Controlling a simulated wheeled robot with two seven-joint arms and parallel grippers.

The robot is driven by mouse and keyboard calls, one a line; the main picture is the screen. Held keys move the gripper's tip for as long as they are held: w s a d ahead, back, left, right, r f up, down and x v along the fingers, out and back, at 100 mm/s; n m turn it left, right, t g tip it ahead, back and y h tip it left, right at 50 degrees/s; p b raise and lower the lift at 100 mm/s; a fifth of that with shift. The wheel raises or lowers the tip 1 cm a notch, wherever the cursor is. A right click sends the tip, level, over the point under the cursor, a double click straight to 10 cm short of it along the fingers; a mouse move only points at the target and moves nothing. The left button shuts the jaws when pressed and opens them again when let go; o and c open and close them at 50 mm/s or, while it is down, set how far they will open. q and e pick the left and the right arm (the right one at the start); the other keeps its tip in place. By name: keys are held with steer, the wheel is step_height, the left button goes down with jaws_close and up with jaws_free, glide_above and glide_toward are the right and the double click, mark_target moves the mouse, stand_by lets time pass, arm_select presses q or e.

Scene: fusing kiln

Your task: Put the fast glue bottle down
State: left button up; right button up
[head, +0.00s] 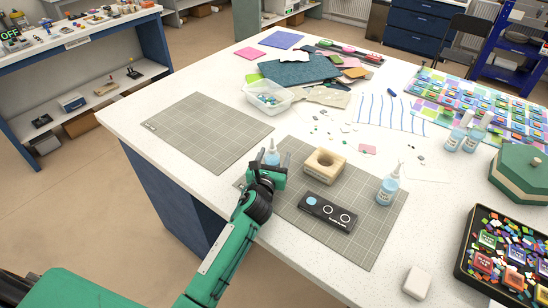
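A small clear bottle with light-blue liquid and a pointed tip (272,154) is upright at my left gripper (271,172), near the left edge of the right-hand cutting mat (375,242). The gripper appears shut around its lower part, which the gripper hides. Its label cannot be read, and I cannot tell whether its base touches the mat. A similar bottle (388,188) stands upright on the mat's right side. My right gripper is not in view.
A wooden block with a round hole (324,166) and a black device with round marks (327,212) lie close right of my gripper. Two bottles (457,132) (475,134) stand farther right. A white block (417,282) lies at front. The left cutting mat (207,132) is bare.

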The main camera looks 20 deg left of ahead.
arm_select(q)
steer(key=s, duration=0.3)
steer(key=s+b, duration=0.1)
steer(key=s, duration=0.6)
steer(key=shift+s+d+f+b, duration=0.1)
steer(key=shift+s+d+b, duration=0.15)
steer(key=shift+s+b, duration=0.05)
steer(key=shift+s, duration=0.7)
